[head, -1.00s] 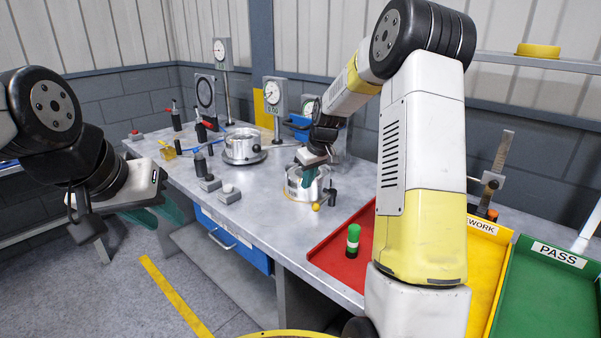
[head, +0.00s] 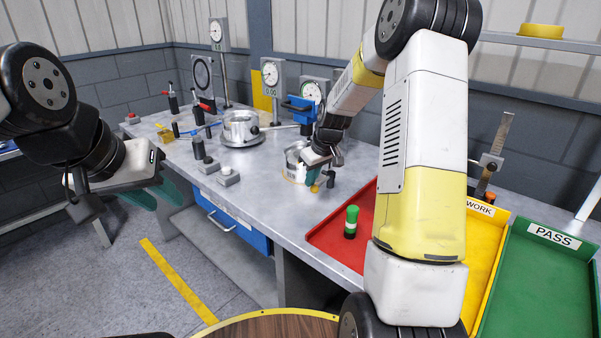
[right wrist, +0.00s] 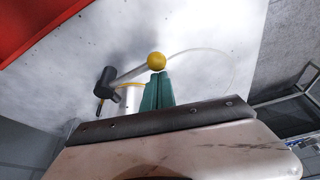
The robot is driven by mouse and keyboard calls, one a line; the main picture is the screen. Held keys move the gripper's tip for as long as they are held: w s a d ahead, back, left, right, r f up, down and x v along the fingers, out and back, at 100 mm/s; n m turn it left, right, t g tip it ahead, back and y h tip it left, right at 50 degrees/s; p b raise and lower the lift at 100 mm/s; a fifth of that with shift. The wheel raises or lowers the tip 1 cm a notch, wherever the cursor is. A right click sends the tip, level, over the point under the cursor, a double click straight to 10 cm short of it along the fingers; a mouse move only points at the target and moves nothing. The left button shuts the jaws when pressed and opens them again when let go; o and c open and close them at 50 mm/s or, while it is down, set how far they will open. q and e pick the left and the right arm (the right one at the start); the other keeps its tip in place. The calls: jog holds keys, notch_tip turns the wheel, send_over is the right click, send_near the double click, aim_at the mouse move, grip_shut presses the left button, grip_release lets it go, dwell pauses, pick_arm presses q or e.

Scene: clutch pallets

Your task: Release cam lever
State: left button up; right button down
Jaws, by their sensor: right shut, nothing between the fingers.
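The cam lever ends in a yellow ball knob (right wrist: 156,61), with its grey arm running to a black pivot block (right wrist: 107,85) in the right wrist view. My right gripper (right wrist: 158,90) is shut and empty, its teal fingertips right at the knob; I cannot tell whether they touch. In the head view my right gripper (head: 312,176) is low beside the silver cylindrical fixture (head: 294,158), partly hiding it. The knob (head: 315,188) shows just below the fingers, with the black block (head: 330,179) to its right. My left gripper (head: 155,197) hangs open and empty, off the bench's left side.
A red tray (head: 322,238) with a green-capped part (head: 351,221) lies right of the fixture, with yellow and green trays (head: 550,275) beyond. Dial gauges (head: 271,75) and a second round fixture (head: 241,130) stand behind. The bench front is mostly clear.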

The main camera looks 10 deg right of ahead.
aim_at(318, 186)
jog(key=shift+d, duration=0.1)
jog(key=shift+s+d+n, duration=0.1)
jog(key=shift+s+n, duration=0.15)
jog(key=shift+n, duration=0.15)
jog(key=shift+s+d+n+g+y, duration=0.45)
jog(key=shift+s+d+n, duration=0.45)
jog(key=shift+n, duration=0.4)
jog(key=d+n, duration=0.1)
jog(key=s+n, duration=0.1)
jog(key=shift+d+n+g+y, duration=0.25)
jog(key=shift+d+n+y, duration=0.1)
jog(key=shift+d+n, duration=0.05)
jog(key=d+n, duration=0.1)
jog(key=n, duration=0.1)
jog(key=s+d+n+g, duration=0.1)
jog(key=d+n, duration=0.1)
jog(key=shift+d+n+g+y, duration=0.3)
jog(key=shift+d, duration=0.65)
